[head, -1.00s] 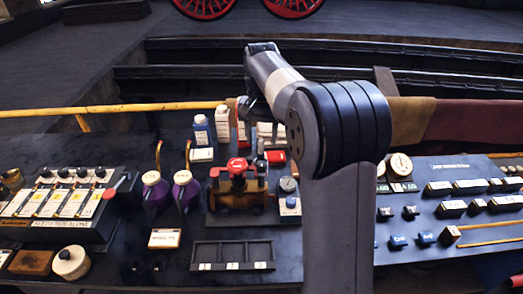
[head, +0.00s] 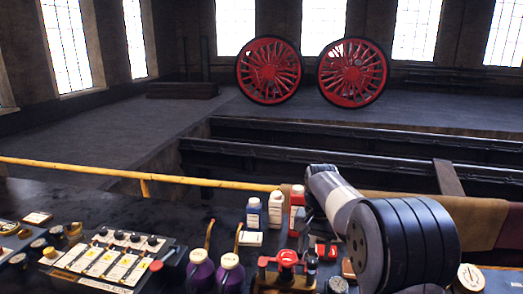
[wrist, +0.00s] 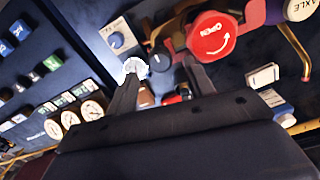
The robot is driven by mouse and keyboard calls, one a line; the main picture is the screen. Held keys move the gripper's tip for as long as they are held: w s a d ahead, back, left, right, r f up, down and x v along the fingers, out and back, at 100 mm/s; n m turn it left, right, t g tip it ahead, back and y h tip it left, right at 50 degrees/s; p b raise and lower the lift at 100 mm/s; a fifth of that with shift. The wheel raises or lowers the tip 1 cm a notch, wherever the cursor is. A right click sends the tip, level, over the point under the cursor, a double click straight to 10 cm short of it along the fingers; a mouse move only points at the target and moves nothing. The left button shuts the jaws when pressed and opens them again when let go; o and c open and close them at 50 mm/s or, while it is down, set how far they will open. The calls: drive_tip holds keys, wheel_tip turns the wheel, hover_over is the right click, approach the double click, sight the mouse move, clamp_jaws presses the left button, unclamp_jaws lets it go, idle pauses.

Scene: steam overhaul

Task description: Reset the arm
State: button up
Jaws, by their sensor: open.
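My gripper (wrist: 165,80) is open in the wrist view, with its two dark fingers apart and nothing seen between them. It points at the bench around a red handwheel (wrist: 211,36) with a white arrow, which lies just beyond the right finger. A round white-faced gauge (wrist: 135,66) shows at the tip of the left finger. In the head view my bent arm reaches over the bench at the lower right, and its links hide most of the gripper. The red valve (head: 287,259) shows just left of the arm there.
Purple cans (head: 200,270), several bottles (head: 276,209) and a labelled switch panel (head: 108,262) crowd the bench left of my arm. A yellow rail (head: 140,177) runs behind the bench. Red spoked wheels (head: 269,71) stand far back. More gauges (wrist: 92,110) show left in the wrist view.

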sight(313, 260)
wheel_tip(313, 260, down, 4)
drive_tip(key=shift+f, duration=0.1)
idle(0.6)
